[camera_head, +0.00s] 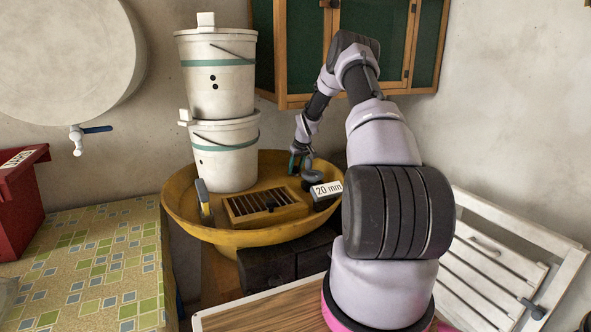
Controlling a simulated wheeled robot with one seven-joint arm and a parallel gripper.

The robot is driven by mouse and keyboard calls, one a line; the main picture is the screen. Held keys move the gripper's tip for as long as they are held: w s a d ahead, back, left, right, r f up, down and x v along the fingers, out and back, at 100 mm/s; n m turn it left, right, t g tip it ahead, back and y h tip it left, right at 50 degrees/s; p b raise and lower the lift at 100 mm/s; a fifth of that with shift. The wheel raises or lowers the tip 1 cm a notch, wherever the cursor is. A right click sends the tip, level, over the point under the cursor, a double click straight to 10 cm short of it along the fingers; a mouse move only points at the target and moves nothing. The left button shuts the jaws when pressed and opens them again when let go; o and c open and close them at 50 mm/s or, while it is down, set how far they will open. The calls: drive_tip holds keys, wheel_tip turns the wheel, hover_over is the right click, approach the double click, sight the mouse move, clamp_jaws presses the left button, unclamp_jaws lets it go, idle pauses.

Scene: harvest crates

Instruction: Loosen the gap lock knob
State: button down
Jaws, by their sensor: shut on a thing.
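A round yellow basin (190,222) stands in the middle of the view. At its right side is a dark grey round knob on a short stem, which I take for the gap lock knob (312,184), just behind a block labelled "20 mm" (325,196). My gripper (303,168) reaches down over the basin's right side and is shut at the top of this knob. The fingertips are small and partly hidden, so the exact grip is hard to see.
A slatted wooden box (265,208) and a yellow-and-grey tool (203,199) are in the basin. Two stacked white buckets (222,150) stand at its back left. A green-panelled cabinet (385,45) hangs behind my arm. A white folding chair (495,265) stands right.

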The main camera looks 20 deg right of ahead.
drive_tip(key=shift+s+f+n+y, duration=0.15)
drive_tip(key=shift+n+y, duration=0.15)
drive_tip(key=shift+n, duration=0.3)
drive_tip(key=shift+c, duration=1.9)
unclamp_jaws()
